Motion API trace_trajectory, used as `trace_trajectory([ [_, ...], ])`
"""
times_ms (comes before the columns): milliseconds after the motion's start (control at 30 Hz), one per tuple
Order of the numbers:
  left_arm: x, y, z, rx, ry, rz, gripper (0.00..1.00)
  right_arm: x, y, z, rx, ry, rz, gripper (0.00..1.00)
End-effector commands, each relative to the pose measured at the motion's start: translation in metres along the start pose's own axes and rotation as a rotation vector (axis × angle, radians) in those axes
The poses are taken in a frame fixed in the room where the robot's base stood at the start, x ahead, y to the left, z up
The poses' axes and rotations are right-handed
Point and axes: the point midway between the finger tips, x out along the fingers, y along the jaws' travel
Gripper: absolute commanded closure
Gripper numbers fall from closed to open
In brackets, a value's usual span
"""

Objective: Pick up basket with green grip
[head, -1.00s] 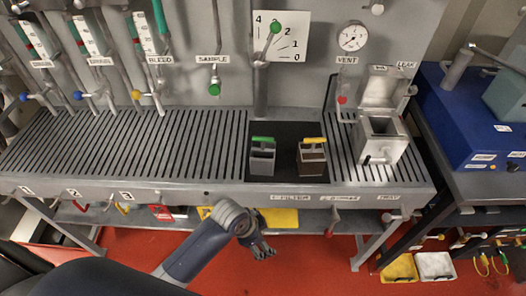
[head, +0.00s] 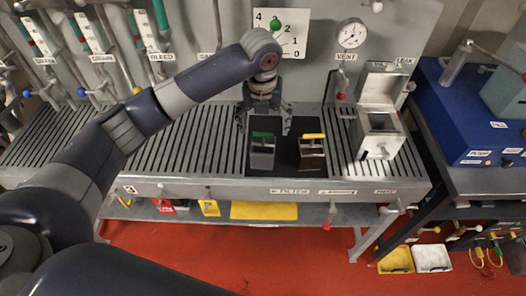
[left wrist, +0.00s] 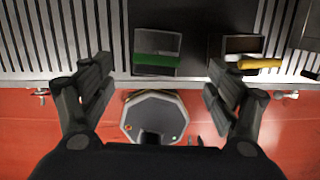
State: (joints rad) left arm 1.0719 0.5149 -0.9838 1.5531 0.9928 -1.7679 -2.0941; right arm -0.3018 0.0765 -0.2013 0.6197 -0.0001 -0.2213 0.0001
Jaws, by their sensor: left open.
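The basket with the green grip (head: 262,154) is a small grey metal box standing on a black mat (head: 287,174) on the slatted bench. It also shows in the left wrist view (left wrist: 157,44), its green grip between the fingertips in the picture. My left gripper (head: 264,122) is open and empty, pointing down just above this basket, and does not visibly hold or touch it. A similar basket with a yellow grip (head: 312,154) stands just to the right; in the left wrist view it (left wrist: 238,46) is beyond the right finger. My right gripper is not in view.
An open metal box (head: 378,134) stands on the bench to the right. Behind are pipes, a gauge (head: 352,34) and a dial plate (head: 294,46) on the panel. The slatted bench (head: 190,140) left of the mat is clear.

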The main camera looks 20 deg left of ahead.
Motion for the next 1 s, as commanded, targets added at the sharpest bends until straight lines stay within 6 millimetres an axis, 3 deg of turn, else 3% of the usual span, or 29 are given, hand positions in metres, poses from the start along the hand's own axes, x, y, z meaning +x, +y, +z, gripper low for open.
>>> trace_trajectory([
  [133, -0.003, 0.006, 0.007, 0.042, 0.001, 0.015, 0.18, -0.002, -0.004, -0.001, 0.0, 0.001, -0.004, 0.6],
  [400, 0.036, 0.006, 0.007, 0.044, 0.002, 0.015, 0.18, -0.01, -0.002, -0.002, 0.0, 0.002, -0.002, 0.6],
  [633, 0.054, 0.006, 0.006, 0.044, 0.001, 0.015, 0.18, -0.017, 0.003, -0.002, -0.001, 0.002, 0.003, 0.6],
  [833, 0.085, 0.005, 0.002, 0.044, 0.002, 0.015, 0.18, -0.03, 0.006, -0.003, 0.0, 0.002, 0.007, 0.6],
  [1000, 0.098, 0.006, 0.003, 0.043, -0.002, 0.014, 0.18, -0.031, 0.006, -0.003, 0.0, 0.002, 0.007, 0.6],
])
